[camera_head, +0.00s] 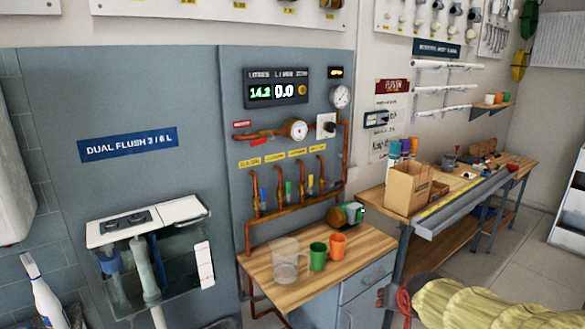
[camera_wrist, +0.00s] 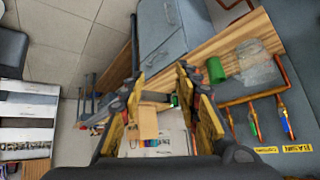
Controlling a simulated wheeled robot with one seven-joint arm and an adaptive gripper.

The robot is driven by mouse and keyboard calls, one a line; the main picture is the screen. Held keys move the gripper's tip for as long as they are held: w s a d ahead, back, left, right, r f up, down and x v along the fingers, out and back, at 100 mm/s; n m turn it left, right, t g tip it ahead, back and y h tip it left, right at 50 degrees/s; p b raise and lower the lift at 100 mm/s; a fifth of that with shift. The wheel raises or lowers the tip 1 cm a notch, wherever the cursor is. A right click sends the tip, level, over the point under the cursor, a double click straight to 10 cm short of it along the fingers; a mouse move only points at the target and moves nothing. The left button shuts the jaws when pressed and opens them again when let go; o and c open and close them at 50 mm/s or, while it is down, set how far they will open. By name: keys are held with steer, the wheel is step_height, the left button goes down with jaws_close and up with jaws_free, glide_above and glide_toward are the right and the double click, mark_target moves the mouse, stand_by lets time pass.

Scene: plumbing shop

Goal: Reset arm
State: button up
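My gripper (camera_wrist: 160,82) shows in the wrist view with its two yellow-and-black fingers apart. I see nothing held between them; a cardboard box (camera_wrist: 148,122) shows through the gap, farther off. The gripper is not clearly visible in the head view.
A wooden counter (camera_head: 348,264) holds a clear jug (camera_head: 285,260), a green cup (camera_head: 318,256) and an orange cup (camera_head: 337,246). Copper pipes with valves (camera_head: 290,205) run behind it. A workbench (camera_head: 372,197) with a cardboard box (camera_head: 408,188) stands to the right. A toilet cistern (camera_head: 150,260) is left.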

steer(key=s+a+r+n+g, duration=0.1)
steer(key=s+a+r, duration=0.1)
steer(key=s, duration=1.2)
steer(key=s+a+r+n+g+y+p, duration=0.1)
steer(key=s+a+r+n, duration=0.1)
steer(key=s, duration=1.2)
steer(key=shift+a+r+g, duration=0.3)
steer(key=shift+a+r, duration=0.45)
steer(key=shift+a, duration=0.45)
steer(key=shift+c, duration=0.7)
